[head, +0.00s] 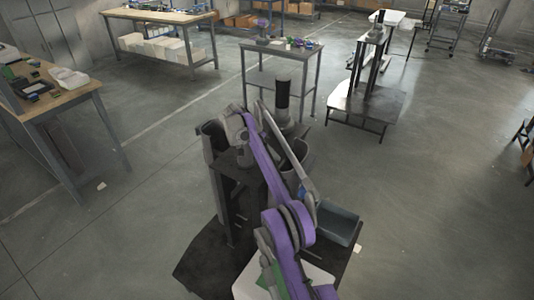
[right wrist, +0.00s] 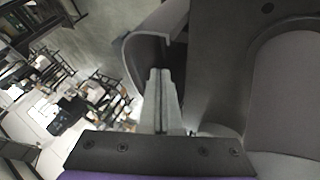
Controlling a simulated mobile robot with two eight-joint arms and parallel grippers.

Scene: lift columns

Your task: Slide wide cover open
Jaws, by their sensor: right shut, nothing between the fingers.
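A dark assembly with upright, curved grey shells stands in the middle of the head view; one shell (head: 212,145) is on its left side. I cannot tell which part is the wide cover. In the right wrist view, my right gripper (right wrist: 159,75) is shut and empty. Its fingertips point toward a curved dark grey shell (right wrist: 142,45) with a pale rim, just ahead of them; contact cannot be told. In the head view, my purple right arm rises from the bottom across the assembly, and its fingertips are not clear. My left gripper does not show.
Worktables stand at the left (head: 62,97) and back left (head: 150,17). A small table (head: 262,47) with small items stands behind the assembly. A low dark stand (head: 367,105) with uprights is at the right. The concrete floor at the right is mostly clear.

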